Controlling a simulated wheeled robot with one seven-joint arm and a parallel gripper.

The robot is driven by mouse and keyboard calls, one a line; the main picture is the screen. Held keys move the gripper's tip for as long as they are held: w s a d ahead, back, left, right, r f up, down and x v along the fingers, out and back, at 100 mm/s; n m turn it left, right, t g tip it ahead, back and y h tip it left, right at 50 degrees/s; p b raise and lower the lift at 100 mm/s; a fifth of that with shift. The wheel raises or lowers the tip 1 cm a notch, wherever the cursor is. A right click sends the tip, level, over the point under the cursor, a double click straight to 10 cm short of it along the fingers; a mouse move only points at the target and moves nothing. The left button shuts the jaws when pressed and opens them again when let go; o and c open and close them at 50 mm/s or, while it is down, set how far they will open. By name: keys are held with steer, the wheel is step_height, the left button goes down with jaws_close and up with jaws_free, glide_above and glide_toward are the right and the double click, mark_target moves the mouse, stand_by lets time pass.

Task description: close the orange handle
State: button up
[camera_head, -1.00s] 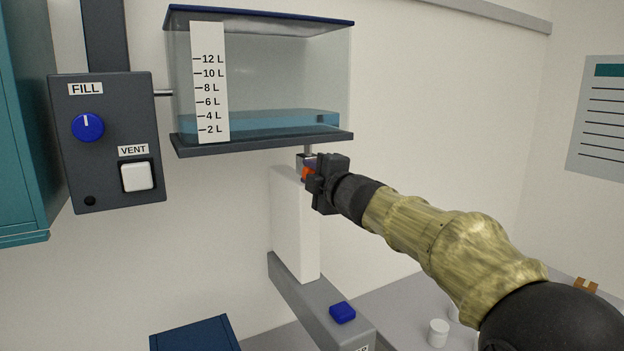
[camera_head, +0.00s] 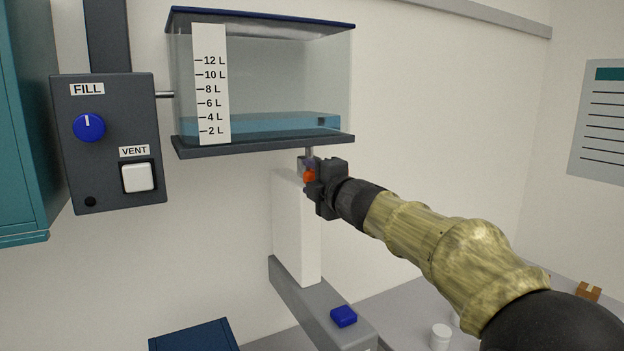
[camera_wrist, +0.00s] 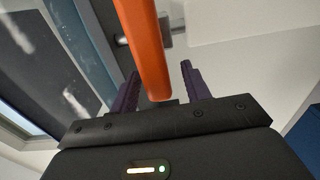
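The orange handle (camera_head: 310,176) sits under the tank, at the top of the white column, partly hidden by my gripper (camera_head: 309,178). In the wrist view the orange handle (camera_wrist: 146,50) is a long bar running from the top edge down between the two dark fingers of my gripper (camera_wrist: 160,80). The fingers are apart, with a visible gap on each side of the bar, more clearly on the right. Whether either finger touches the handle I cannot tell.
The clear tank (camera_head: 262,145) with shallow blue liquid hangs just above my gripper. A grey control box (camera_head: 108,185) with a blue FILL knob and white VENT switch is at left. The white column (camera_head: 297,235) stands below, with a blue button (camera_head: 343,317) on its grey base.

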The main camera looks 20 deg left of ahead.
steer(key=b+v, duration=0.4)
steer(key=v, duration=1.3)
steer(key=shift+s, duration=0.25)
steer(key=shift+d, duration=0.15)
